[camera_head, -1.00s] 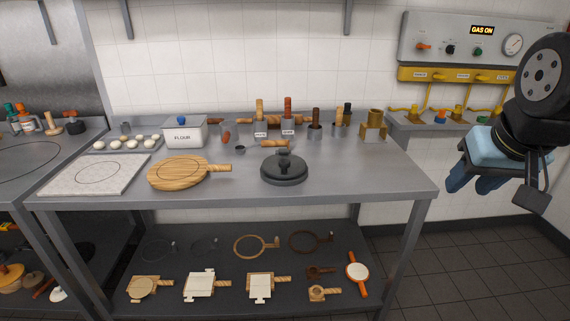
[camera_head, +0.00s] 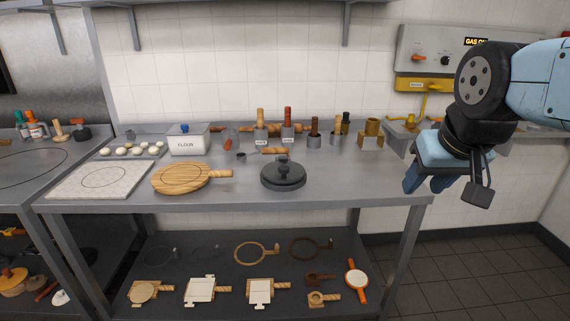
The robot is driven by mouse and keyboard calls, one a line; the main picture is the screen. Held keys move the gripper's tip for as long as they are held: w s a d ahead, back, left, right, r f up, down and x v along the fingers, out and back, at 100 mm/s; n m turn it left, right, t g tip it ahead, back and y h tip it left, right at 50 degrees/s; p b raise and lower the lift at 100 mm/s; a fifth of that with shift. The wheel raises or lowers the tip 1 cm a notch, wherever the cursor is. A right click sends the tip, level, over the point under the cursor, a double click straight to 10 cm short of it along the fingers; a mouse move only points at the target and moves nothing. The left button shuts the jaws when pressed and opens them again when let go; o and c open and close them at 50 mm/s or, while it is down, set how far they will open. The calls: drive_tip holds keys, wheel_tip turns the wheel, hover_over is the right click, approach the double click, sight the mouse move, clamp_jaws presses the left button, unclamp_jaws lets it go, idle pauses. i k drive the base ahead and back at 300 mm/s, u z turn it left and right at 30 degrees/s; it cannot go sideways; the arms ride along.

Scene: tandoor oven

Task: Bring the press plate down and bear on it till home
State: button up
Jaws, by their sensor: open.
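A dark grey round press plate (camera_head: 283,176) with a knob on top sits on the right half of the steel table (camera_head: 330,190). It looks level. Whether it is fully down on what is under it cannot be told at this size. My gripper (camera_head: 427,183) hangs beyond the table's right end, with its blue fingers pointing down. It is open, holds nothing, and is well to the right of the plate. The gap between its fingers is partly hidden by the angle.
A round wooden board (camera_head: 180,178) with a handle and a pale slab (camera_head: 100,180) lie left of the plate. A flour box (camera_head: 187,140), upright tools and a brass piece (camera_head: 371,133) stand along the back. Bare tabletop lies right of the plate. Boards and rings fill the lower shelf (camera_head: 215,268).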

sight(283, 171)
drive_tip(key=u, duration=0.05)
drive_tip(key=i, duration=1)
drive_tip(key=z, duration=0.05)
